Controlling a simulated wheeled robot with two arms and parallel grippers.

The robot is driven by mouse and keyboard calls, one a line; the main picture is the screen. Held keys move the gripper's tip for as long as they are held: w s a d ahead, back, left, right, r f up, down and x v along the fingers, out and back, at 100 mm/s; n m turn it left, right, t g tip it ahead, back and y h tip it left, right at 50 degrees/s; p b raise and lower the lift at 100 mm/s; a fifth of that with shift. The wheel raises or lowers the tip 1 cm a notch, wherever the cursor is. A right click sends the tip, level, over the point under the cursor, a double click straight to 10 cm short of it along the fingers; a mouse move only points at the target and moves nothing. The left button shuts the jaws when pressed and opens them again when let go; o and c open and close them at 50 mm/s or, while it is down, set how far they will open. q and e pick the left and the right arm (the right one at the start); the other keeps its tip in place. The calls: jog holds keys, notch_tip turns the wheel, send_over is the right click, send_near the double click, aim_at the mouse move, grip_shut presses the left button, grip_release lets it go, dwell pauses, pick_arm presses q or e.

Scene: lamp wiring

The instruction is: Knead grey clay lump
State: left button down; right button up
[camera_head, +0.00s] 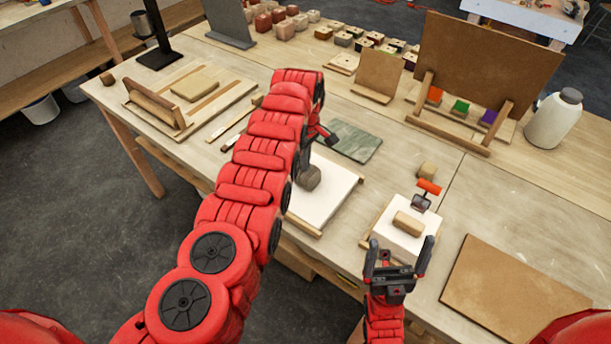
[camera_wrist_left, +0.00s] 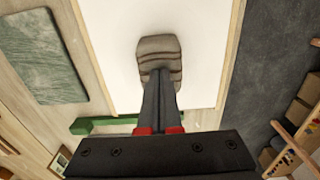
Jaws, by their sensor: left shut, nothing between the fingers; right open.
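The grey clay lump (camera_head: 309,178) sits on a white board (camera_head: 325,198) with wooden edges, partly behind my left arm. In the left wrist view the lump (camera_wrist_left: 158,48) looks squat, with several grooves or layers across it. My left gripper (camera_wrist_left: 159,76) is shut and empty, its fingertips at the lump's near edge. I cannot tell whether they touch or press it. My right gripper (camera_head: 399,258) is open and empty, in front of a small white board (camera_head: 402,238) bearing a tan block (camera_head: 408,223).
A green-grey slab (camera_head: 350,140) lies behind the clay's board. A red-handled tool (camera_head: 428,188) stands behind the tan block. A brown board (camera_head: 510,285) lies at right. A white jar (camera_head: 554,118) and upright wooden panel (camera_head: 487,70) stand at the back right.

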pick_arm(q)
jog(key=shift+s+f, duration=0.1)
jog(key=shift+r+p, duration=0.6)
jog(key=shift+p, duration=0.1)
jog(key=shift+r+p, duration=0.3)
jog(key=shift+r, duration=0.2)
jog(key=shift+f, duration=0.15)
jog(key=shift+f+b, duration=1)
jog(key=shift+b, duration=0.05)
